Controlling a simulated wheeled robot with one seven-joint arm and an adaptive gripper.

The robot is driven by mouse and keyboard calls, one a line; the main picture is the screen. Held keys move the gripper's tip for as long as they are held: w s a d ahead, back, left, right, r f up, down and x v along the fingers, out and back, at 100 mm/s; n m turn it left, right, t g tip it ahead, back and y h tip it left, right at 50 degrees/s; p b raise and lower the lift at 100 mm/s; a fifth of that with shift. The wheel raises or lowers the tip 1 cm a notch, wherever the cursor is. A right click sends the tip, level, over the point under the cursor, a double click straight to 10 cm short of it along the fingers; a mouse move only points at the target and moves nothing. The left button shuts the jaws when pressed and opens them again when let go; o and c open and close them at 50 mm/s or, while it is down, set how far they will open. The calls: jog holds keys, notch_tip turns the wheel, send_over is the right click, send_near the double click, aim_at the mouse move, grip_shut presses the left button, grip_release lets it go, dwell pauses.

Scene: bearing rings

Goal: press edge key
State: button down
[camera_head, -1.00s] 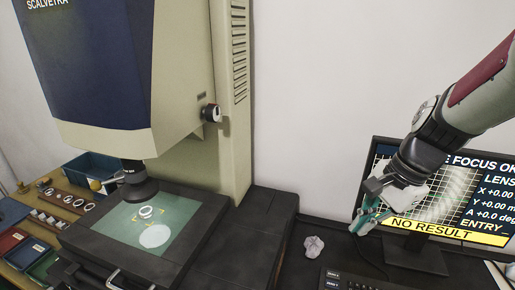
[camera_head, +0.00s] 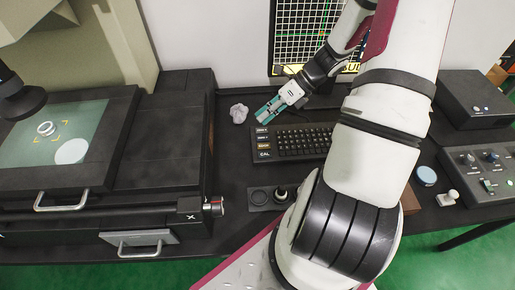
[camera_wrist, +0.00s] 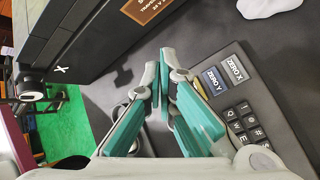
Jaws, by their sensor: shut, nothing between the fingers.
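A black keyboard (camera_head: 292,143) lies on the dark bench, with a column of labelled keys at its left end. In that column an orange key (camera_head: 263,146) sits above the key marked CAL (camera_head: 264,154); its label is too small to read. The wrist view shows the ZERO X key (camera_wrist: 234,68) and ZERO Y key (camera_wrist: 214,80); my fingers cover most of the column beyond them. My gripper (camera_head: 263,118), teal-fingered, is shut and empty, pointing down near the keyboard's upper left corner. It also shows in the wrist view (camera_wrist: 159,62), left of ZERO Y. Contact cannot be told.
The measuring machine's stage (camera_head: 120,130) stands further left. A joystick panel (camera_head: 268,198) lies in front of the keyboard. A monitor (camera_head: 300,35) stands behind. A control box (camera_head: 485,168) is at right.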

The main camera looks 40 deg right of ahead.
jog(key=shift+f, duration=0.3)
jog(key=shift+f, duration=0.15)
jog(key=b, duration=0.5)
send_over(264, 143)
notch_tip(264, 143, down, 7)
jog(key=shift+a+f, duration=0.1)
jog(key=shift+f, duration=0.1)
jog(key=shift+f+b, duration=0.45)
jog(key=shift+f, duration=0.1)
jog(key=shift+f, duration=0.1)
dwell(0.7)
jog(key=shift+f, duration=0.3)
jog(key=shift+f, duration=0.3)
dwell(0.6)
jog(key=shift+s, duration=0.1)
jog(key=shift+r+p, duration=0.35)
jog(key=shift+r, duration=0.4)
